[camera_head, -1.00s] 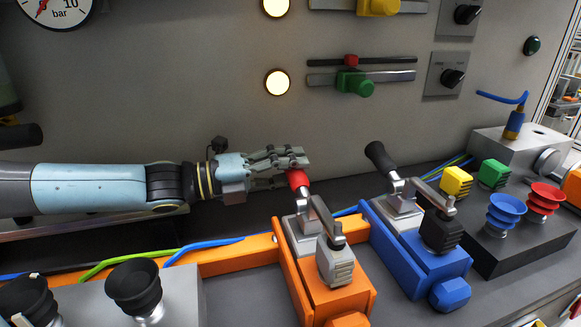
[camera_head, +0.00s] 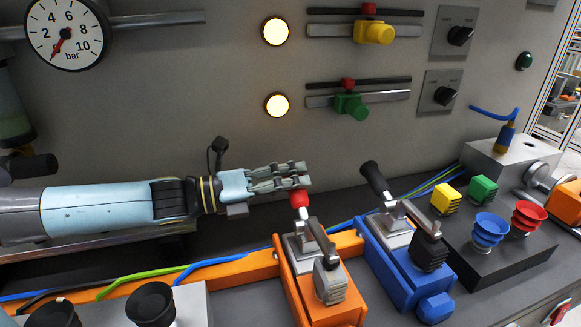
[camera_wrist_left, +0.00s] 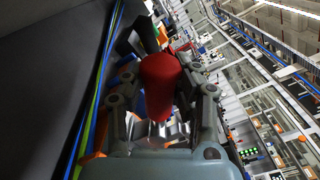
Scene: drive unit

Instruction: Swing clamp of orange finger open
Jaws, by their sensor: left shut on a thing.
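The orange finger (camera_head: 338,306) is an orange block in the middle front of the head view, with a toggle clamp on top. The clamp has a red handle (camera_head: 299,199) that stands upright and a grey pressing arm (camera_head: 328,277) that points to the front. My left gripper (camera_head: 300,182) is shut on the red handle near its top. In the left wrist view, the red handle (camera_wrist_left: 160,85) lies between my left fingers (camera_wrist_left: 165,105). My right gripper is in no view.
A blue finger (camera_head: 415,273) with a black-handled clamp (camera_head: 374,177) stands just right of the orange one. Black suction cups (camera_head: 150,303) are at the front left. Blue and green cables run behind the orange rail (camera_head: 245,265). A panel wall with sliders (camera_head: 350,104) rises behind.

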